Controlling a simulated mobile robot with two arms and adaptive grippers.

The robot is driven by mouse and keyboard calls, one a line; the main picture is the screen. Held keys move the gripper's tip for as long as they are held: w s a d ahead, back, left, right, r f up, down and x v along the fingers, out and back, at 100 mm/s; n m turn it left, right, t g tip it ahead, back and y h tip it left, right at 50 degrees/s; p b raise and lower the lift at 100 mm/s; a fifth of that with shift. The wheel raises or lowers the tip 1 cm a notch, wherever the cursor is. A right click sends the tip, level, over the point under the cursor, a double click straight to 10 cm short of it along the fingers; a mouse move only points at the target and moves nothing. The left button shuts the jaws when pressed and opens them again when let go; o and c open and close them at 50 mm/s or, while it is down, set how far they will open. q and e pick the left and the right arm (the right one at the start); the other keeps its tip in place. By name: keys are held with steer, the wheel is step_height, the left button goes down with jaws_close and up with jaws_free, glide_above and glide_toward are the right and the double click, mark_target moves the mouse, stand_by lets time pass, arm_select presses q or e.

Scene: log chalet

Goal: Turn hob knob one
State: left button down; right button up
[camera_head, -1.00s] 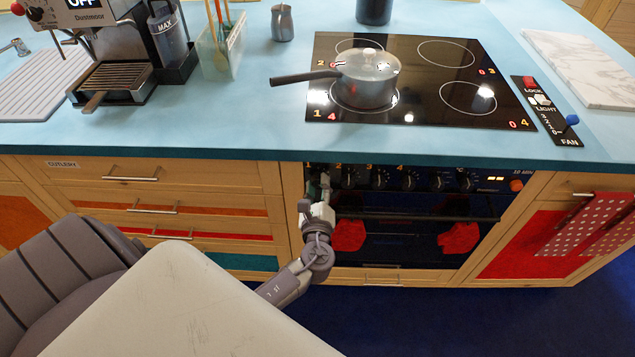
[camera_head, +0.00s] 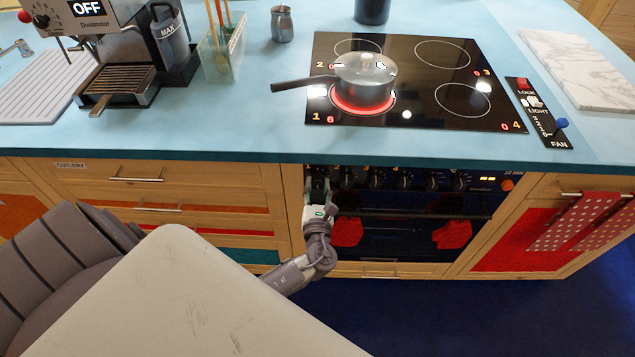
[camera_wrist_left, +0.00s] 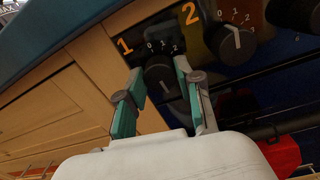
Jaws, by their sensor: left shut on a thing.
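Hob knob one (camera_wrist_left: 162,82) is a round black knob beside the orange "1" on the dark cooker front, in the left wrist view. My left gripper (camera_wrist_left: 159,70) is shut on it, with one teal-padded finger on each side. In the head view, my left gripper (camera_head: 317,183) is at the left end of the knob row and hides knob one. The hob (camera_head: 418,88) shows an orange 1 with a 6 beside it at its front left. The ring there glows red under the steel saucepan (camera_head: 364,80). My right gripper is in neither view.
Knob two (camera_wrist_left: 232,44) is close to the right of the gripper. The oven handle (camera_head: 420,214) and red mitts (camera_head: 450,234) are below the knobs. Wooden drawers (camera_head: 225,180) adjoin on the left, and the blue worktop edge (camera_head: 230,158) overhangs above.

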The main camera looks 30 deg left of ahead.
arm_select(q)
steer(key=c, duration=1.9)
jaws_free()
steer(key=shift+s+f+m, duration=0.1)
steer(key=shift+f+m, duration=0.05)
steer(key=shift+m, duration=0.35)
steer(key=o, duration=1.2)
steer(key=shift+c, duration=0.2)
steer(key=v, duration=1.2)
steer(key=s+a+f+n+g+h, duration=0.15)
steer(key=s+f+n+g, duration=0.35)
steer(key=f, duration=0.7)
steer(key=s+f+n+g+h, duration=0.4)
steer(key=s+f, duration=0.3)
steer(key=f, duration=0.6)
steer(key=s+d+f+n+g+h, duration=0.1)
steer(key=s+f+n+g+h, duration=0.1)
steer(key=s+f+n, duration=0.4)
steer(key=s+d+f+n+g+h, duration=0.2)
steer(key=s+f+n, duration=0.4)
steer(key=s+n, duration=0.8)
steer(key=shift+s+f+n+g, duration=0.3)
steer(key=shift+s+g, duration=0.2)
steer(key=shift+s, duration=0.4)
